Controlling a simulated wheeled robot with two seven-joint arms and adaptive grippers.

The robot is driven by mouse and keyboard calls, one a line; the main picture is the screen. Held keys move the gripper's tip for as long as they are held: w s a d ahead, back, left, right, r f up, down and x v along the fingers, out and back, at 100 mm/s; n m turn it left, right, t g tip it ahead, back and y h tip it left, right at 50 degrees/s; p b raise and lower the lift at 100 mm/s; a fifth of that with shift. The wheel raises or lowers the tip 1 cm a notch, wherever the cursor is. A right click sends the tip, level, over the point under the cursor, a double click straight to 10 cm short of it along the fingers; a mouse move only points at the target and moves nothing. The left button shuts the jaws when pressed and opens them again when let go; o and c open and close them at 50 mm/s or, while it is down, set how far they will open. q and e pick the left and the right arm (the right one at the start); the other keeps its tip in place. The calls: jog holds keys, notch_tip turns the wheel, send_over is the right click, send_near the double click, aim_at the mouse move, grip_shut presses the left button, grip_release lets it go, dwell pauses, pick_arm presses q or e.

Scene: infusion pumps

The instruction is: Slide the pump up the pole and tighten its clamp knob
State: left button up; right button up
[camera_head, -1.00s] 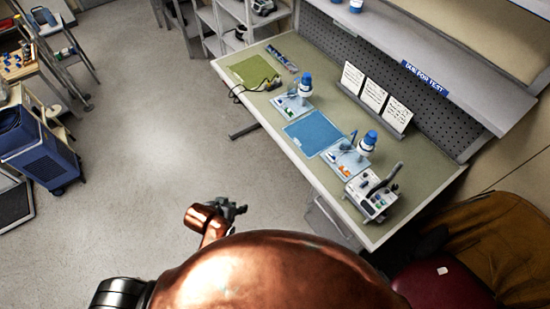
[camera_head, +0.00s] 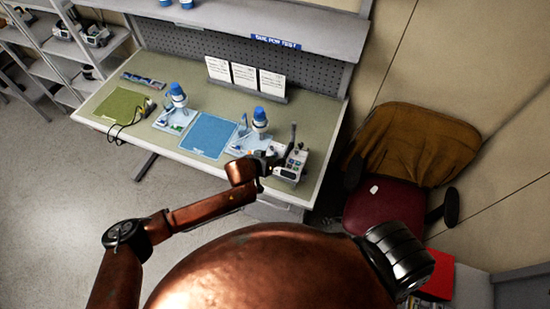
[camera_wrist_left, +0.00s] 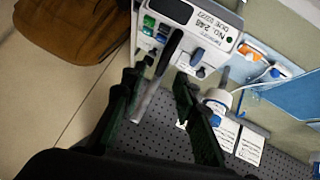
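A white and grey pump (camera_head: 290,167) stands at the front right end of the bench. A dark upright bar (camera_head: 293,136) rises from it; I cannot tell whether this is a pole or a handle. My left gripper (camera_head: 270,160) is just left of the pump in the head view. In the left wrist view the pump (camera_wrist_left: 195,22) appears upside down with a printed label and coloured buttons. My left gripper (camera_wrist_left: 157,88) has its dark fingers apart, with the bar (camera_wrist_left: 163,72) showing between them, not visibly gripped. The clamp knob is not clearly identifiable. My right gripper is out of view.
A blue mat (camera_head: 208,135), blue-capped bottles (camera_head: 260,118) on small trays and a green mat (camera_head: 118,105) occupy the bench. White cards (camera_head: 243,76) stand behind. A red chair (camera_head: 385,205) with a brown jacket (camera_head: 415,145) is right of the bench.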

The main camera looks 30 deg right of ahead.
aim_at(285, 156)
pick_arm(q)
jog(key=b+x, duration=0.2)
jog(key=x, duration=0.1)
jog(key=b+x, duration=0.6)
jog(key=shift+w+a+f, duration=0.1)
jog(key=shift+w+a, duration=0.2)
jog(key=shift+w, duration=0.1)
jog(key=shift+w+d+f+b, duration=0.25)
jog(key=shift+d+f+b, duration=0.2)
jog(key=shift+b, duration=0.15)
jog(key=shift+c, duration=0.7)
